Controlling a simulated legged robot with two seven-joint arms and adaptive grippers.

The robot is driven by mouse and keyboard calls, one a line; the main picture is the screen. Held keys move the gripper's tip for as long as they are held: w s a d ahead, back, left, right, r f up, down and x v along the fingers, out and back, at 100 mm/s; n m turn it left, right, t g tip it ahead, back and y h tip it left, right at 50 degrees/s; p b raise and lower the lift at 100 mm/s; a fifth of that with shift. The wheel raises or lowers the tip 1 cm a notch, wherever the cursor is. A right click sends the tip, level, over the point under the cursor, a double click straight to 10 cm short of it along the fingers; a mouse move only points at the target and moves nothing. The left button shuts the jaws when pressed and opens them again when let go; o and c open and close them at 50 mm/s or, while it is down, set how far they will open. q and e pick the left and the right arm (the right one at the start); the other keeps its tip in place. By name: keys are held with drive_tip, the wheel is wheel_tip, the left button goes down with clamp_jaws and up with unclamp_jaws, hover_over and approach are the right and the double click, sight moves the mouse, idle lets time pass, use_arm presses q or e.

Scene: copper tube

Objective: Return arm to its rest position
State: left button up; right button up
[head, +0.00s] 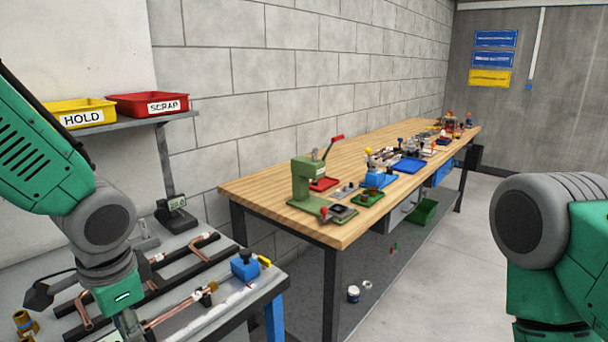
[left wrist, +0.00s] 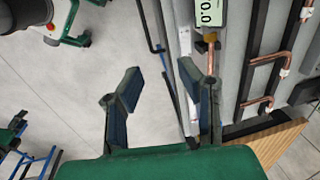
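My left gripper (left wrist: 162,80) shows in the left wrist view with its two fingers spread apart and nothing visible between them. Floor and the grey bench's edge lie behind the fingers. In the head view my left arm hangs over the grey bench (head: 222,322) at lower left, and its gripper is mostly cut off by the bottom edge. Copper tubes (head: 180,308) with fittings lie on the bench beside it; some also show in the left wrist view (left wrist: 285,62). My right arm stands at the right edge of the head view; its gripper is out of frame.
A blue clamp block (head: 244,266) stands on the grey bench near a small display (head: 177,204). A yellow HOLD bin (head: 80,114) and red SCRAP bin (head: 148,104) sit on a shelf above. A wooden workbench (head: 262,188) with tools runs along the wall. Floor at right is clear.

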use_arm(q)
drive_tip(key=s+d+f+n+h+b, duration=0.1)
drive_tip(key=s+f, duration=0.2)
drive_tip(key=f, duration=0.4)
drive_tip(key=s+f+n+g+b, duration=0.1)
drive_tip(key=s+f+n+b, duration=0.15)
drive_tip(key=f, duration=0.55)
drive_tip(key=s+d+f+h+b, duration=0.1)
drive_tip(key=s+f, duration=0.3)
drive_tip(key=f, duration=0.3)
drive_tip(key=s+a+f+n+b, duration=0.3)
drive_tip(key=s+a+f+n, duration=0.1)
drive_tip(key=s+f, duration=0.8)
wheel_tip(320, 180, down, 2)
drive_tip(key=shift+s+a+y, duration=0.15)
drive_tip(key=shift+s+y, duration=0.1)
drive_tip(key=shift+y, duration=0.05)
use_arm(e)
wheel_tip(320, 180, down, 7)
drive_tip(key=shift+s+a+f, duration=0.15)
drive_tip(key=shift+s, duration=0.1)
use_arm(q)
drive_tip(key=shift+w+a+f, duration=0.1)
drive_tip(key=shift+w+a, duration=0.05)
drive_tip(key=shift+a, duration=0.05)
use_arm(e)
drive_tip(key=shift+a, duration=0.2)
